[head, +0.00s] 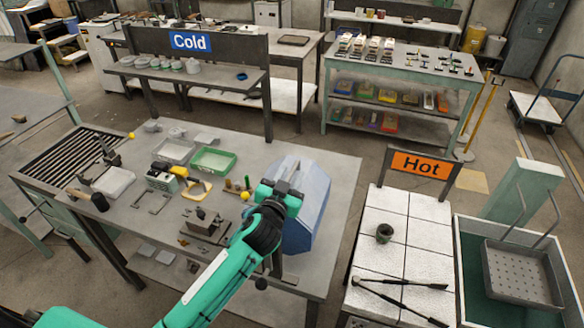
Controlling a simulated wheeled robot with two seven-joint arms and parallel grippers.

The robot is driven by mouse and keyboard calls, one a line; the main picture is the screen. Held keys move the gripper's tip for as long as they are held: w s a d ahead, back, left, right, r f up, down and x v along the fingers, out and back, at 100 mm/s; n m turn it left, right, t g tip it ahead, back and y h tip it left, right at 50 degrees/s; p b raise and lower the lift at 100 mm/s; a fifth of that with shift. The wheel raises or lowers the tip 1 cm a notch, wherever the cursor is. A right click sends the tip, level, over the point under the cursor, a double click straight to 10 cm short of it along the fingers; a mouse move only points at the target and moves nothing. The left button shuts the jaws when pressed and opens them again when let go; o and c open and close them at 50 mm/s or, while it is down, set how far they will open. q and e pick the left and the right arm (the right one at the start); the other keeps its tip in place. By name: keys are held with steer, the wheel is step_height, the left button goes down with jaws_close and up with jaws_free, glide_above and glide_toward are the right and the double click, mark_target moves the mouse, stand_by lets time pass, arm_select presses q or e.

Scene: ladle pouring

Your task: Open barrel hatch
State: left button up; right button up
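A blue faceted barrel (315,190) stands at the right end of the grey workbench (335,168). My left arm reaches up from the bottom of the head view, and its teal and black gripper (284,186) is at the barrel's upper left side. The gripper and wrist cover part of the barrel. The fingertips are hard to make out, so I cannot tell whether they touch the barrel or hold anything. The hatch cannot be told apart clearly from the rest of the barrel. My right gripper is not in view.
Tools, a green tray (213,160) and a hammer (90,199) lie on the bench left of my arm. To the right, a white-tiled table with an orange Hot sign (419,165) bears a small dark pot (384,233) and long tongs (400,300). Floor shows between the tables.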

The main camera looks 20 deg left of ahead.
arm_select(q)
steer(key=shift+w+r, duration=0.1)
steer(key=shift+w, duration=0.65)
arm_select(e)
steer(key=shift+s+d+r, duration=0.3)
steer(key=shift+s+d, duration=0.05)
arm_select(q)
jaws_close()
